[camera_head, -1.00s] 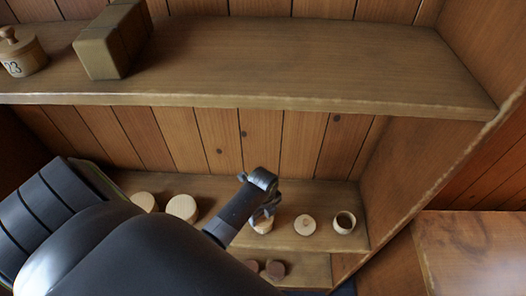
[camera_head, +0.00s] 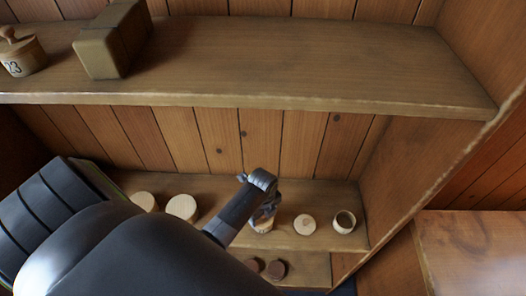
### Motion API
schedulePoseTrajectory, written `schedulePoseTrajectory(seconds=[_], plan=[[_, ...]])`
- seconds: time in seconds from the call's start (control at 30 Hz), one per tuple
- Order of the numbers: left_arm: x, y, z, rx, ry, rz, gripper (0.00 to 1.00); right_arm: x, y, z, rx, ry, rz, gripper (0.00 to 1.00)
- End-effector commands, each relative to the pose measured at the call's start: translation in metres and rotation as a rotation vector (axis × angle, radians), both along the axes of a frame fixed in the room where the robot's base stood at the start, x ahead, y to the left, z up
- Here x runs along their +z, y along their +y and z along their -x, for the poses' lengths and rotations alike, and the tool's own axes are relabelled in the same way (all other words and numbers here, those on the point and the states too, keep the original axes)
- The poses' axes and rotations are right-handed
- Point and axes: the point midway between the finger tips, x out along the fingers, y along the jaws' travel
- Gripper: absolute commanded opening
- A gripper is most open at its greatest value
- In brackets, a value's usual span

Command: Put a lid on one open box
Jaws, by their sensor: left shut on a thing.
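An open round wooden box (camera_head: 344,221) with a dark hollow inside stands at the right end of the lower shelf. A pale round wooden piece (camera_head: 304,224), seemingly a lid or a lidded box, is just left of it. My left gripper (camera_head: 266,212) is at the lower shelf, shut on a small light wooden piece (camera_head: 262,226) that is mostly hidden by the fingers. I cannot tell whether that piece is a lid or a box, or whether it touches the shelf. My right gripper is not in view.
Two round pale wooden pieces (camera_head: 182,207) (camera_head: 145,201) sit further left on the lower shelf. Two dark round pieces (camera_head: 275,269) (camera_head: 252,265) are on a level below. The upper shelf (camera_head: 300,60) overhangs, holding a block (camera_head: 112,40) and a knobbed box marked 23 (camera_head: 20,54).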

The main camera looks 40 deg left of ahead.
Motion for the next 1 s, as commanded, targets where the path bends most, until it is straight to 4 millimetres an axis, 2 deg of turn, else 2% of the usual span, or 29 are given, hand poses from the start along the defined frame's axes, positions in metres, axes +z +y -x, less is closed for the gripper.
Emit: schedulePoseTrajectory(seconds=[0.17, 0.2, 0.4, 0.57, 0.67, 1.0], plan=[[0.0002, -0.0002, -0.0003, 0.0, 0.0, 0.0, 0.44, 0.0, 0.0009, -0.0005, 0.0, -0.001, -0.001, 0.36], [0.0002, -0.0002, -0.0003, 0.0, 0.0, 0.0, 0.67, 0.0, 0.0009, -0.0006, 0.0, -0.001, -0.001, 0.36], [0.0003, -0.0003, -0.0002, 0.0, 0.0, 0.0, 0.91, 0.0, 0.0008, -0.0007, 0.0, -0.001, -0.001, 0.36], [0.0003, -0.0002, -0.0001, 0.0, 0.0, 0.0, 0.91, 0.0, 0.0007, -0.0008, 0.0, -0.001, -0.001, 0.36], [0.0002, -0.0002, 0.0, 0.0, 0.0, 0.0, 1.0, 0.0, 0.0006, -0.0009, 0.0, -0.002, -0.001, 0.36], [0.0002, -0.0001, -0.0001, 0.0, 0.0, 0.0, 1.0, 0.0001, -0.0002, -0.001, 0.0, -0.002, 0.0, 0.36]])
